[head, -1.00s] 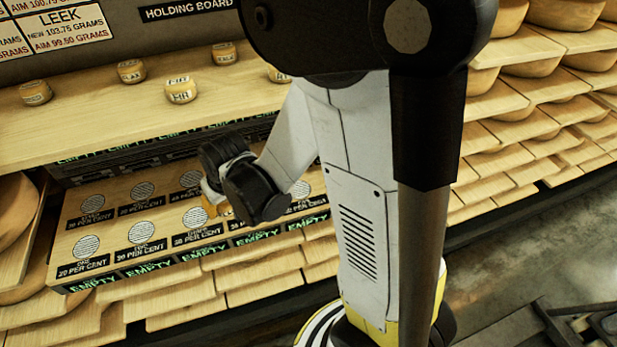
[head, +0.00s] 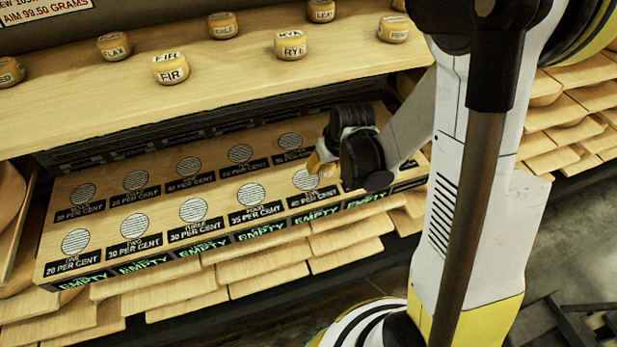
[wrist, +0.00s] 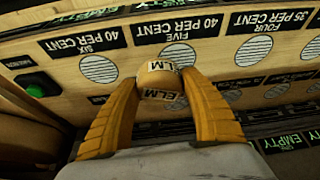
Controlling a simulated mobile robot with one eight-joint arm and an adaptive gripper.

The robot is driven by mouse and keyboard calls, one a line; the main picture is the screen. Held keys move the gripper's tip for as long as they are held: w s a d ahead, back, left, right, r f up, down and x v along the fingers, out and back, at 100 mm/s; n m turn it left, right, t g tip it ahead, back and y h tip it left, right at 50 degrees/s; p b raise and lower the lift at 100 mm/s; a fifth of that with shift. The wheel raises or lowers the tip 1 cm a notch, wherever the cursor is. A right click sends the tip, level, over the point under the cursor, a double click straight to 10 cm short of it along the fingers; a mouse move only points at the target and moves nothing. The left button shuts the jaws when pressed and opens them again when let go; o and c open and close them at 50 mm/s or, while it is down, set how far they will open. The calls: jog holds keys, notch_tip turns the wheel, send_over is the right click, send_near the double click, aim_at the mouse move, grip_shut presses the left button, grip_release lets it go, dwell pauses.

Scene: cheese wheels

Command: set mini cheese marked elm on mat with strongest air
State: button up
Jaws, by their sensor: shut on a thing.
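My gripper (head: 318,164) is shut on a small yellow mini cheese marked ELM (wrist: 161,78), which sits between its two yellow fingers in the wrist view. The cheese is mostly hidden in the head view. My gripper is over the board of round striped mats (head: 45,268), close to the front mat labelled FIVE, 40 PER CENT (head: 304,181). That mat also shows just beyond the cheese in the wrist view (wrist: 181,57). Front mats ONE (head: 75,242), 20 per cent, TWO, THREE and FOUR (head: 250,193), 35 per cent, run leftward. Back-row labels are too small to read surely.
Mini cheeses marked FIR (head: 170,69), RYE (head: 290,46), FLAX (head: 113,46) and others stand on the shelf (head: 60,120) above the back row. A green button (wrist: 37,84) shows in the wrist view. Visible mats look bare.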

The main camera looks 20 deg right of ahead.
jog(key=b, duration=0.2)
send_over(305, 177)
jog(key=f, duration=0.2)
jog(key=s+f, duration=0.1)
jog(key=f, duration=0.1)
jog(key=shift+f+b, duration=0.9)
jog(key=shift+f, duration=0.9)
jog(key=shift+f, duration=0.25)
jog(key=o, duration=1.2)
jog(key=shift+r, duration=0.1)
jog(key=shift+r, duration=0.1)
